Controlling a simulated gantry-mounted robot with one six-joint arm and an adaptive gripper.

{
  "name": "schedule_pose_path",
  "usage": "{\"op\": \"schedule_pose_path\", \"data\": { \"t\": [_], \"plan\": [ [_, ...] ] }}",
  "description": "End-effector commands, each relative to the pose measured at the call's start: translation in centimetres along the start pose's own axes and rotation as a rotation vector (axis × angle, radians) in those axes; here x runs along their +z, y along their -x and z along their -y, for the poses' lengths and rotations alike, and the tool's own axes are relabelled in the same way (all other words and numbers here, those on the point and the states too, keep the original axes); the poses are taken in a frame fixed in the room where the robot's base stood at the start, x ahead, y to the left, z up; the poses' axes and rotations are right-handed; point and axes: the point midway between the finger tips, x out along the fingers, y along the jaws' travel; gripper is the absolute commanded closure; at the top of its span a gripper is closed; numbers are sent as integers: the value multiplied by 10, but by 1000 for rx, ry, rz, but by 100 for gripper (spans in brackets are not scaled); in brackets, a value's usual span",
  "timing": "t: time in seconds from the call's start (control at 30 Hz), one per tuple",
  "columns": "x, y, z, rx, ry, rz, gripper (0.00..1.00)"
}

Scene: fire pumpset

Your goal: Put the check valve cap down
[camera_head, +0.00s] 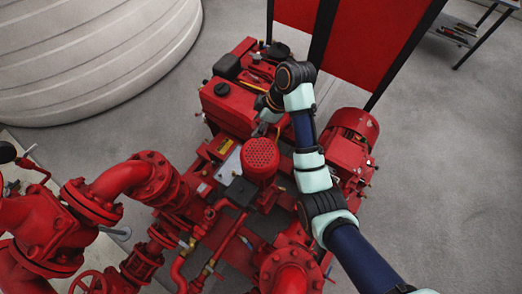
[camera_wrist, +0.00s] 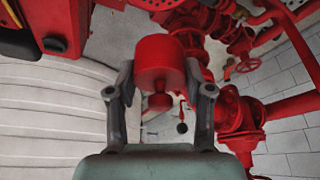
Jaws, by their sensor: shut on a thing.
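The check valve cap (camera_wrist: 160,58) is a red, short cylinder with a smaller round stub on it, in the upper middle of the wrist view. My gripper (camera_wrist: 160,77) is shut on it, with one grey finger on each side. The cap is held off the ground, with the grey floor and red piping behind it. In the head view my arm reaches up over the red pumpset (camera_head: 225,110), and the wrist is above the engine. The cap cannot be made out there.
Red pipes and flanges (camera_head: 150,175) fill the lower left. A perforated red cylinder (camera_head: 260,158) stands near my wrist. A red motor (camera_head: 350,140) and red panel (camera_head: 375,35) are to the right. A large white ribbed tank (camera_head: 90,60) stands upper left. Grey floor (camera_head: 450,150) is clear at right.

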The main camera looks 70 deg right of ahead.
Motion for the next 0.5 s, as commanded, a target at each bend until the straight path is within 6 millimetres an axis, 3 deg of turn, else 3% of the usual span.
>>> {"op": "schedule_pose_path", "data": {
  "t": [0.03, 0.23, 0.37, 0.5],
  "plan": [
    [12, -30, 0, 0, 0, 0, 85],
    [29, -70, 1, -3, -2, 1, 85],
    [37, -88, 0, -1, -1, 0, 85],
    [38, -93, 0, 2, -1, -1, 85]
  ]
}}
